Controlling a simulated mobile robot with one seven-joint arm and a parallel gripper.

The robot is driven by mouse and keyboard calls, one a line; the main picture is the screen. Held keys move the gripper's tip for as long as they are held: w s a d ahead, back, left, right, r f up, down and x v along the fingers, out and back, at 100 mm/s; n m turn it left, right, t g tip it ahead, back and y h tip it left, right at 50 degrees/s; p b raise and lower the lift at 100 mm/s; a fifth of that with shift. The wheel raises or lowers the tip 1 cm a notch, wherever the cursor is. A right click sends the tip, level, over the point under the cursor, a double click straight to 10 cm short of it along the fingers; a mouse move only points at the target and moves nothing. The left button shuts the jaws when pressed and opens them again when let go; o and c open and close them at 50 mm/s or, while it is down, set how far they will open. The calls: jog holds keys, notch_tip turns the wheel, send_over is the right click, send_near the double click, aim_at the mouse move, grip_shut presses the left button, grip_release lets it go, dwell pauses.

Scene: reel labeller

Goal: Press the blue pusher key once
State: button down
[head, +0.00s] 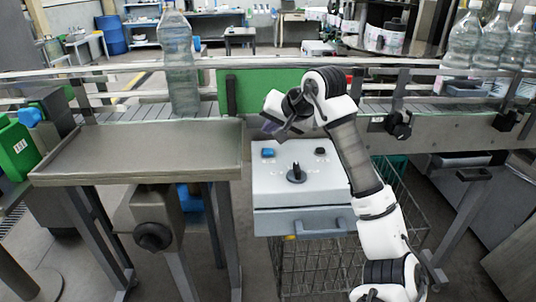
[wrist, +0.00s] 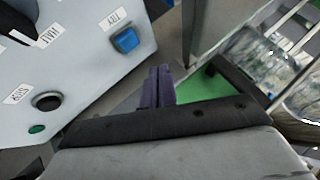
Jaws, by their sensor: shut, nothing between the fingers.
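The blue pusher key (head: 268,153) is a square blue button at the back left of the top of a white control box (head: 270,185). In the wrist view the key (wrist: 125,40) sits near a small label. My gripper (head: 268,127) is above and behind the box, near the blue key in the head view. In the wrist view its dark fingers (wrist: 157,72) are together and empty. They point past the box's edge, to the right of the key, with a visible gap between. Whether the key is pressed in cannot be told.
The box also carries a black knob (head: 296,174), a round black button (wrist: 47,101) and a small green light (wrist: 37,129). A conveyor with a green panel (head: 262,92) runs behind. A clear bottle (head: 178,65) stands on it. A metal tray table (head: 140,150) is left.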

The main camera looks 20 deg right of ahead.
aim_at(271, 152)
jog(key=shift+f+b, duration=1.35)
jog(key=shift+f, duration=0.45)
jog(key=shift+f, duration=0.1)
dwell(0.6)
jog(key=shift+f+b, duration=0.35)
jog(key=shift+b, duration=0.35)
jog(key=shift+f+b, duration=0.45)
jog(key=shift+b, duration=0.1)
dwell(0.4)
jog(key=shift+r, duration=0.2)
dwell(0.3)
jog(key=shift+r+p, duration=0.3)
jog(key=shift+r, duration=0.5)
jog(key=shift+r+p, duration=1.25)
jog(key=shift+r, duration=1.2)
